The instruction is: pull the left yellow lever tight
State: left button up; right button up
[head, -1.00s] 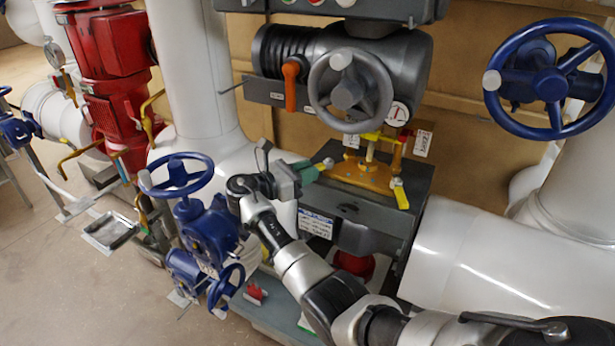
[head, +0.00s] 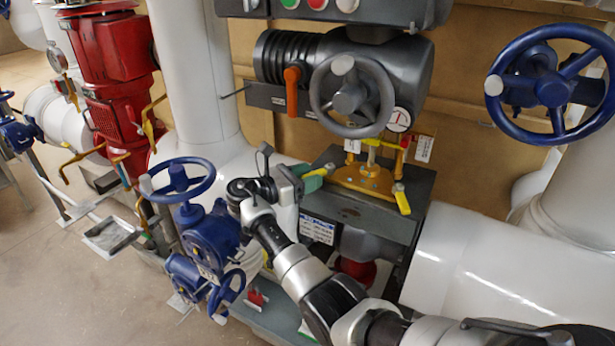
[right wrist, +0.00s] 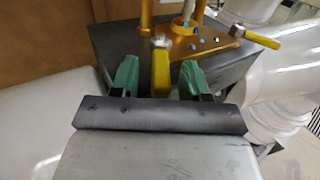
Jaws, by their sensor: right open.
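The left yellow lever (right wrist: 160,72) hangs from a bolt at the edge of an orange bracket (head: 362,181). In the right wrist view it lies between the two green fingers of my right gripper (right wrist: 160,80), with a visible gap on each side. In the head view my right gripper (head: 318,175) is at the left end of the bracket, and its fingers mostly hide this lever. My right gripper is open and holds nothing. A second yellow lever (head: 402,199) hangs at the bracket's right end, apart from the gripper. My left gripper is out of view.
A grey handwheel (head: 351,95) and an orange handle (head: 292,90) are above the bracket. A blue valve (head: 205,232) stands close left of my right arm. A thick white pipe (head: 490,265) lies to the right. A large blue handwheel (head: 552,88) is at upper right.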

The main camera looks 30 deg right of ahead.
jog(key=a+b, duration=0.3)
jog(key=a, duration=0.7)
jog(key=shift+a, duration=0.4)
